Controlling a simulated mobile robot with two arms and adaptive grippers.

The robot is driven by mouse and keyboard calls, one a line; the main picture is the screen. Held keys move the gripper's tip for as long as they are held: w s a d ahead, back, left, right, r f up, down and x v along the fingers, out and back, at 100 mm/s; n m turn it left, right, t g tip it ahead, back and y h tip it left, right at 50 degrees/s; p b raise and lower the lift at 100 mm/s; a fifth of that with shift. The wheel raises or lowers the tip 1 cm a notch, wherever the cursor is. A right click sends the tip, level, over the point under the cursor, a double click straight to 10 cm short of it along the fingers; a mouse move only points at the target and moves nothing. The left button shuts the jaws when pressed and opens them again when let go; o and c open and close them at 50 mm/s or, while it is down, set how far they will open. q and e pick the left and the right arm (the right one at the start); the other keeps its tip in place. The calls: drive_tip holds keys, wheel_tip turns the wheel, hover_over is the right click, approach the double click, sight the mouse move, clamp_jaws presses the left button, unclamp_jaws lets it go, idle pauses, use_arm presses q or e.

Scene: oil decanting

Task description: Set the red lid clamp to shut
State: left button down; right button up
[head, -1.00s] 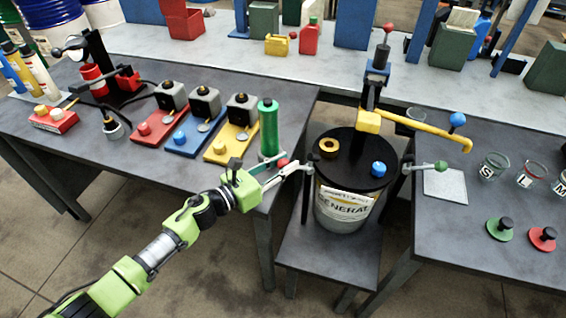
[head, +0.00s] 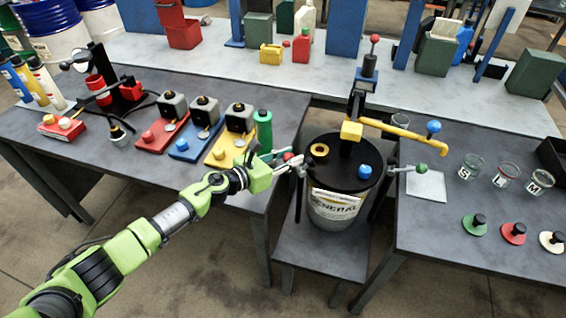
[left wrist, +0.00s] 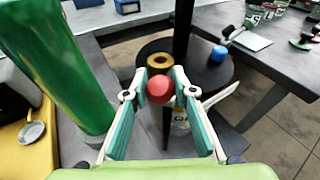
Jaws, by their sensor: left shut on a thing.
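The red lid clamp's round red knob (left wrist: 160,88) sits between the fingertips of my left gripper (left wrist: 161,86) in the left wrist view. The fingers are shut on it. In the head view my left gripper (head: 297,163) reaches the left side of the drum (head: 334,208), which is labelled GENERAL, and the red knob (head: 288,157) shows beside the fingers. The clamp's arm is mostly hidden by the gripper. The drum's black lid (head: 337,180) carries a brass-coloured ring (head: 319,150) and a blue knob (head: 365,172). My right gripper is not in view.
A green-knobbed clamp (head: 422,168) is on the drum's right side. A green cylinder (head: 264,131) stands close to my left gripper on the left table's edge. A yellow pump lever (head: 392,130) extends over the lid. Glass beakers (head: 505,174) stand on the right table.

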use_arm(q)
drive_tip(key=shift+w+d+r, duration=0.2)
drive_tip(key=shift+d+r, duration=0.05)
drive_tip(key=shift+d, duration=0.3)
drive_tip(key=shift+w+d+r, duration=0.15)
drive_tip(key=shift+d+r, duration=0.1)
drive_tip(key=shift+d, duration=0.35)
drive_tip(key=shift+w+d+r, duration=0.2)
drive_tip(key=shift+d+r, duration=0.05)
drive_tip(key=shift+d, duration=0.3)
drive_tip(key=shift+w+d+b, duration=0.1)
drive_tip(key=shift+d+b, duration=0.25)
drive_tip(key=shift+d+f, duration=0.3)
drive_tip(key=shift+f, duration=0.15)
drive_tip(key=shift+s+f, duration=0.1)
drive_tip(key=shift+s, duration=0.1)
drive_tip(key=c, duration=1.7)
unclamp_jaws()
drive_tip(key=shift+w+d, duration=0.1)
drive_tip(key=shift+w, duration=0.1)
drive_tip(key=shift+r, duration=0.2)
